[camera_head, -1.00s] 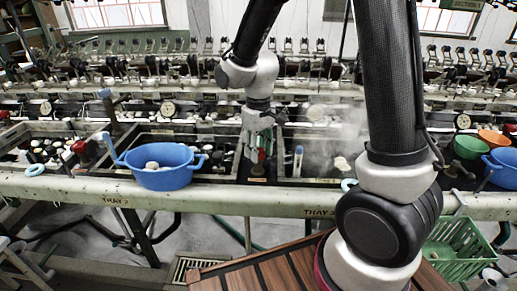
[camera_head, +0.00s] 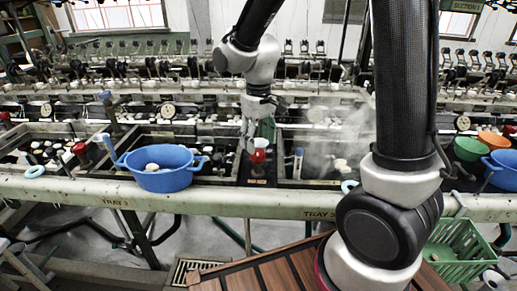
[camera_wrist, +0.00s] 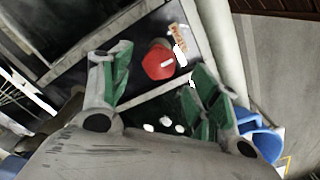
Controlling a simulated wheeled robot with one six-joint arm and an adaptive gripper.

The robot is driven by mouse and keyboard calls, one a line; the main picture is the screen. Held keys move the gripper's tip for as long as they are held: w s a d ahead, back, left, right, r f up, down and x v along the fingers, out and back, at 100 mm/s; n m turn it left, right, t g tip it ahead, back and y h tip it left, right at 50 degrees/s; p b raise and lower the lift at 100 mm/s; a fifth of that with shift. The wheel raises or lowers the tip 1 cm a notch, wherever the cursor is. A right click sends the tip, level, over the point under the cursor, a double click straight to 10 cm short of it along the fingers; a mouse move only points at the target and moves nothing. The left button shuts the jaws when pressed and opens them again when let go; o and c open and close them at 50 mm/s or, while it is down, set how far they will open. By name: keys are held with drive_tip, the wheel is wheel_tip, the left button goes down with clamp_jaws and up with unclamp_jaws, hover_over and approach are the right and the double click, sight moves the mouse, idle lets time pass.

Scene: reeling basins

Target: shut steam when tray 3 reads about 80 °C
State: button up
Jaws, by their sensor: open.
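A red valve knob (camera_head: 258,156) stands on the dark strip between two basins. It also shows in the wrist view (camera_wrist: 158,61), beyond and between the fingers. My gripper (camera_head: 254,138) is just above it. In the wrist view my gripper (camera_wrist: 156,76) has its green-padded fingers spread, with nothing held. Steam rises over the basin (camera_head: 310,183) right of the knob. The beam label (camera_head: 319,213) below it reads TRAY, with an unclear number. A round dial (camera_head: 315,113) stands behind that basin; its reading is too small to tell.
A blue pan (camera_head: 160,178) sits on the left basin's front edge, left of my gripper. Another red knob (camera_head: 81,150) is farther left. A blue-topped upright object (camera_head: 298,160) stands close right of my gripper. Reeling machinery runs behind.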

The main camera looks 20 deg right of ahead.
sight(258, 153)
wheel_tip(258, 153, up, 8)
